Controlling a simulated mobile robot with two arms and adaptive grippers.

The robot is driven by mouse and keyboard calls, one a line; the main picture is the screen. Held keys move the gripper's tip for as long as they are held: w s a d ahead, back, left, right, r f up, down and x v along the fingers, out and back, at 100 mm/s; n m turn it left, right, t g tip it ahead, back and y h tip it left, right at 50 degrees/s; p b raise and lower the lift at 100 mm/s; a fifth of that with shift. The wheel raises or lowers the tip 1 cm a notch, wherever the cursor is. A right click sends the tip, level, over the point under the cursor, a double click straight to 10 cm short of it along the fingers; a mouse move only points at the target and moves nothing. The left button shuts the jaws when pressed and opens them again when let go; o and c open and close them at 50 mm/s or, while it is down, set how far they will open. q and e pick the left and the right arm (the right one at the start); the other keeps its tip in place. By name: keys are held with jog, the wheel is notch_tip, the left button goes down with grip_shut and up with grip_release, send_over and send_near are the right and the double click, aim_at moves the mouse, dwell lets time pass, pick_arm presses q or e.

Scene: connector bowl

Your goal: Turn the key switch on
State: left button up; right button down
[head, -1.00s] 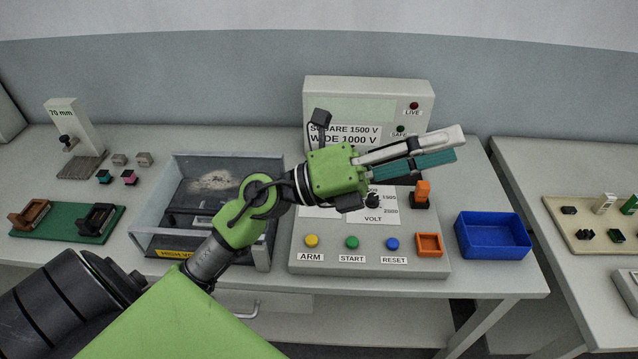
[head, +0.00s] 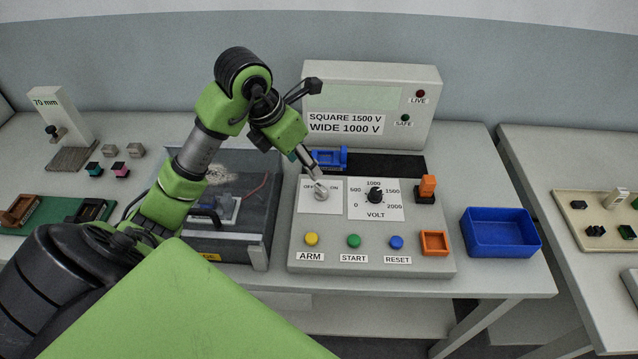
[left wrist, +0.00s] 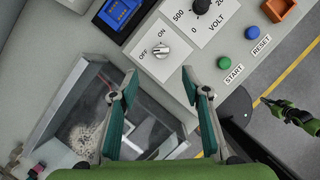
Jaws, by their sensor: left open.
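The key switch (head: 321,190) is a pale round knob on a white plate marked OFF on the left and ON on the right, on the sloping grey panel. It also shows in the left wrist view (left wrist: 161,51), ahead of my fingers; I cannot tell for sure which mark it points to. My left gripper (head: 316,172) points down at the switch from behind and left. In the left wrist view my left gripper (left wrist: 160,88) is open and empty, its teal-padded fingers apart with the switch beyond the gap. A green and black part (left wrist: 295,115) at the right looks like my right arm; its jaws are unclear.
The VOLT dial (head: 376,196) stands just right of the switch. A blue connector (head: 328,158) lies behind it. The yellow ARM button (head: 312,239) is in front. A clear-walled box (head: 258,240) adjoins on the left, and a blue bin (head: 500,232) on the right.

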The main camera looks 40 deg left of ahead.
aim_at(320, 187)
pick_arm(q)
jog(key=p+x, duration=0.2)
jog(key=x, duration=1)
jog(key=shift+w+d+f, duration=0.15)
jog(key=shift+f, duration=0.1)
jog(key=c, duration=1.1)
